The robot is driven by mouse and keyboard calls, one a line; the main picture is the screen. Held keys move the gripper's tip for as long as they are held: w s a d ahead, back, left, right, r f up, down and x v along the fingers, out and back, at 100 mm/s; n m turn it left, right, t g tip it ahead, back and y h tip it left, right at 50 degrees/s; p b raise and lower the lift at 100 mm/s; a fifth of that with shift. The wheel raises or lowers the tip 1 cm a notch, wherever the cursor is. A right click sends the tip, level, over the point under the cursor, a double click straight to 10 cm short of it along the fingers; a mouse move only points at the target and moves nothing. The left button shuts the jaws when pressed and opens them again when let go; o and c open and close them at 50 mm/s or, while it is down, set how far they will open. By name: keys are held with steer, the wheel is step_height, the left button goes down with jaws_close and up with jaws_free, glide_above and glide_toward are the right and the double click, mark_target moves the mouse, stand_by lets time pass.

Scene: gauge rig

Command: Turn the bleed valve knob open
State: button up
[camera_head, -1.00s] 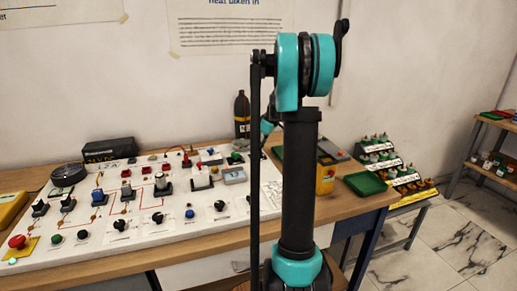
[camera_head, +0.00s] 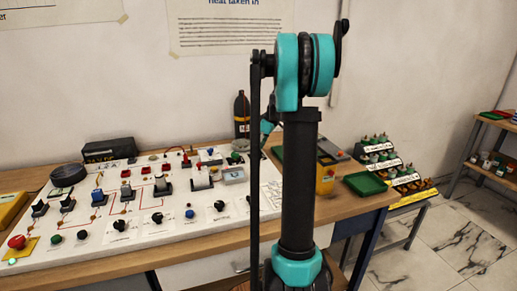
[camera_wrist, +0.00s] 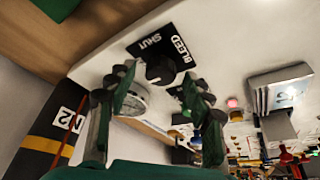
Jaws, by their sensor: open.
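The bleed valve knob (camera_wrist: 160,70) is a dark round knob on a black plate (camera_wrist: 180,50) marked SHUT and BLEED, in the upper middle of the wrist view. My gripper (camera_wrist: 157,80) is open, with its two fingers apart and the knob showing in the gap between the fingertips. Whether a finger touches the knob cannot be told. In the head view my arm blocks the gripper and I cannot make out the bleed knob there.
A round dial (camera_wrist: 134,104) lies partly behind the left finger. A dark bottle with a yellow band (camera_wrist: 45,146), labelled N2, stands at left; it also shows in the head view (camera_head: 242,108). The white panel (camera_head: 150,250) carries several other knobs and switches. A green tray (camera_head: 364,184) lies right of my arm.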

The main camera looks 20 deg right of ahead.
steer(key=v, duration=1.1)
steer(key=shift+s+d+r, duration=0.15)
steer(key=shift+s+r, duration=0.05)
steer(key=shift+r, duration=0.15)
